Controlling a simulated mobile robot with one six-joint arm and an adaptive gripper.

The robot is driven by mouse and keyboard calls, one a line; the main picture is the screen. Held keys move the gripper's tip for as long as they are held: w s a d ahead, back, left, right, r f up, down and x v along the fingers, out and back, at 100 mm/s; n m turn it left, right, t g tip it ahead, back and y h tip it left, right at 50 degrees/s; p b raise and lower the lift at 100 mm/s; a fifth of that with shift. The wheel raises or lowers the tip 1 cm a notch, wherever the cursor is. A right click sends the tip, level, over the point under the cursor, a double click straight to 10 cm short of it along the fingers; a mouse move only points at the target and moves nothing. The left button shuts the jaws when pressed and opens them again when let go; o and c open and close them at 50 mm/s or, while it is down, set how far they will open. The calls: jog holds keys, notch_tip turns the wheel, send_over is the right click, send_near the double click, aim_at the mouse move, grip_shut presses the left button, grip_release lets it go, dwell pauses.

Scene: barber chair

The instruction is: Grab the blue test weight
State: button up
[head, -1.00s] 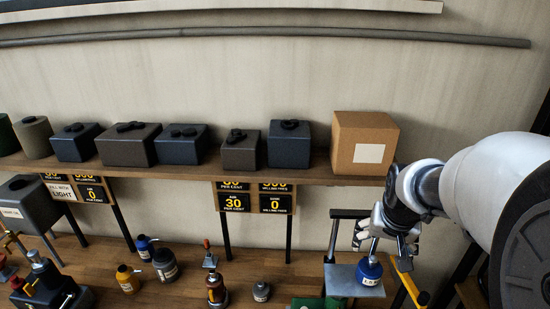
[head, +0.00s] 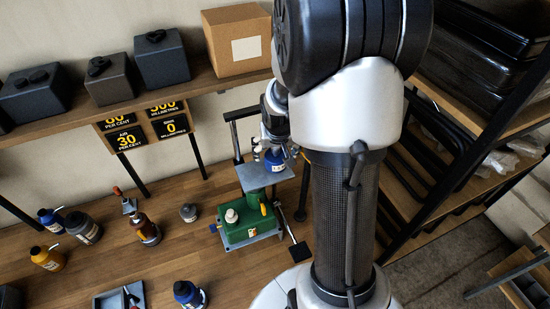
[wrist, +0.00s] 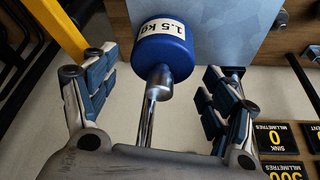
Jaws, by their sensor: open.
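The blue test weight (head: 275,165) stands on a small grey plate (head: 252,178) on the bench. In the wrist view the blue weight (wrist: 162,50) is a short blue cylinder with a white "1.5 kg" label and a shiny metal neck pointing towards my gripper. My gripper (wrist: 160,85) is open, its padded fingers spread to the left and right of the neck, with clear gaps on both sides. In the head view my gripper (head: 270,148) is right at the weight, and my arm partly hides the area beside it.
A green device (head: 250,224) stands below the plate. Bottles and another blue-topped container (head: 188,294) stand to the left on the bench. A shelf above holds a cardboard box (head: 238,40) and dark boxes. In the wrist view a yellow bar (wrist: 55,28) lies close to the left finger.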

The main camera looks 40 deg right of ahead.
jog(key=shift+s, duration=0.1)
grip_shut()
dwell(0.9)
jog(key=shift+r, duration=0.15)
